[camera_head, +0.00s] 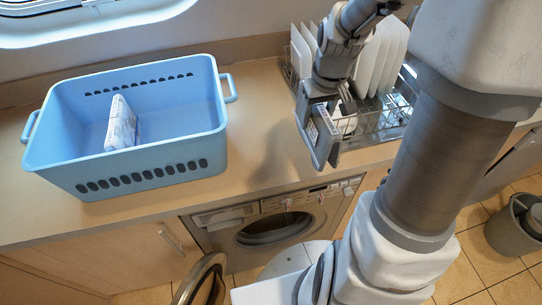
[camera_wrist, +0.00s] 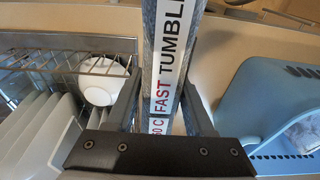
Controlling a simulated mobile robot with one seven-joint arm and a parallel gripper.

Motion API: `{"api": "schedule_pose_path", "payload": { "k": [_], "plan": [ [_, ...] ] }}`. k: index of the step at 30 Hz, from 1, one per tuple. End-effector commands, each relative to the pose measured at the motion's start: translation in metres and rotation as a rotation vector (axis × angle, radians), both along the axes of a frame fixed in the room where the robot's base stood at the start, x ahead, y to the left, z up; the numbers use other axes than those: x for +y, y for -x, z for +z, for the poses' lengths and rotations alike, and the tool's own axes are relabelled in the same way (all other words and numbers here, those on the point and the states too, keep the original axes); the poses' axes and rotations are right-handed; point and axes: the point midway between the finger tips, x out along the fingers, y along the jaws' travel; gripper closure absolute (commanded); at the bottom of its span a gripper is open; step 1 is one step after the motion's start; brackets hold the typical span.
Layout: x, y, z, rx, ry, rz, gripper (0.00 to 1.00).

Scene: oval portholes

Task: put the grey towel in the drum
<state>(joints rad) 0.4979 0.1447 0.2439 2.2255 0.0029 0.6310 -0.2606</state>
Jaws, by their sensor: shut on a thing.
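My gripper (camera_head: 322,103) is shut on a narrow grey folded thing with a white label, which I take to be the grey towel (camera_head: 327,146). It is held upright above the counter, in front of the dish rack. In the wrist view the towel (camera_wrist: 149,45) is between the two fingers of my gripper (camera_wrist: 161,105). Its label reads "60 C FAST TUMBLE", cut off at the top. The washing machine (camera_head: 322,203) is under the counter, below the gripper. Its drum opening (camera_head: 268,231) is dark and partly seen. The round door (camera_head: 203,283) stands open at its left.
A blue basket (camera_head: 155,168) on the counter (camera_head: 255,130) holds a pale patterned folded cloth (camera_head: 121,123). A wire dish rack (camera_head: 380,122) holds white plates (camera_head: 301,50) and a white bowl (camera_wrist: 103,82). A grey bin (camera_head: 512,232) stands on the tiled floor at right.

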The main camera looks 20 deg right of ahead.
Motion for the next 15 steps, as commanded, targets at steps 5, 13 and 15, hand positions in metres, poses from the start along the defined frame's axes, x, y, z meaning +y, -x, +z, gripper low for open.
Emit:
{"api": "schedule_pose_path", "payload": {
  "k": [5,13,15],
  "plan": [
    [0.009,-0.005,-0.006,0.001,-0.002,0.006,1.0],
    [0.061,-0.039,-0.043,0.003,-0.004,0.01,1.0],
    [0.072,-0.048,-0.051,0.002,-0.003,0.009,1.0]
  ]
}}
